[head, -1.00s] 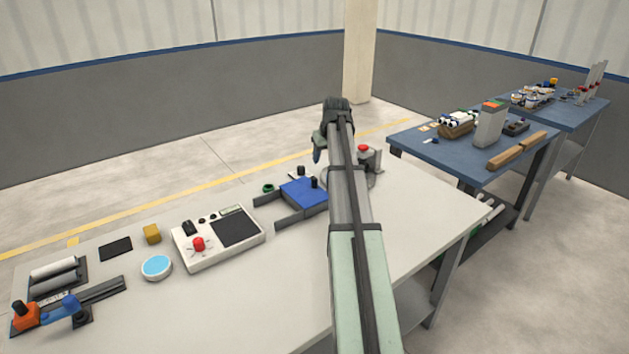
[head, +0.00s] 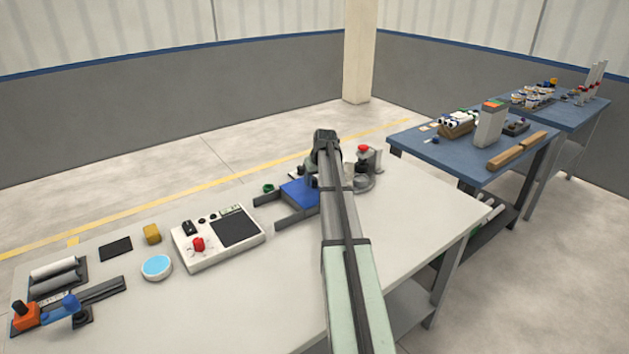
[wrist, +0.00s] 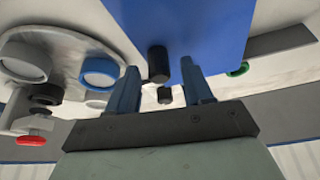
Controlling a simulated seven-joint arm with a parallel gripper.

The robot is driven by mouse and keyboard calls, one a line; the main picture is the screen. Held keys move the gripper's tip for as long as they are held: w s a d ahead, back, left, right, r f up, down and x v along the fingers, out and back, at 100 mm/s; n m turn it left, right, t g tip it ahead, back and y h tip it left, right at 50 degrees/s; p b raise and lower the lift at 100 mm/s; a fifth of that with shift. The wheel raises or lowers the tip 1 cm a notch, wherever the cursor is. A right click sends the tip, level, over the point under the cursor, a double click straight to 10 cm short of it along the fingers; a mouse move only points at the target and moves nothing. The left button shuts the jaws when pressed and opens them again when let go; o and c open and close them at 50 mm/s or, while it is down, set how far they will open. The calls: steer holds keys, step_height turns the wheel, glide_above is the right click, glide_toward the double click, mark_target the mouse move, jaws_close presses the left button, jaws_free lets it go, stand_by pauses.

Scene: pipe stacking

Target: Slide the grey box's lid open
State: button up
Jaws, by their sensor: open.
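A flat blue lid (head: 298,192) lies on the white table, with dark grey rails (head: 268,198) reaching out from its left side. I take it for the grey box's lid; the grey box's body is mostly hidden. In the wrist view the blue lid (wrist: 190,25) fills the top middle, with a black knob (wrist: 158,64) at its edge. My gripper (wrist: 159,68) is open, its two blue fingers on either side of the knob in the picture. I cannot tell whether they touch it. In the head view my arm hides the lid's right part.
A green ring (head: 268,189) lies behind the rails. A white control panel (head: 218,236) with a red knob is to the left. Table room in front of the rails is clear.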

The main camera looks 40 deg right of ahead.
steer(key=shift+w+f, duration=0.2)
steer(key=shift+f, duration=0.3)
steer(key=shift+c, duration=0.3)
jaws_close()
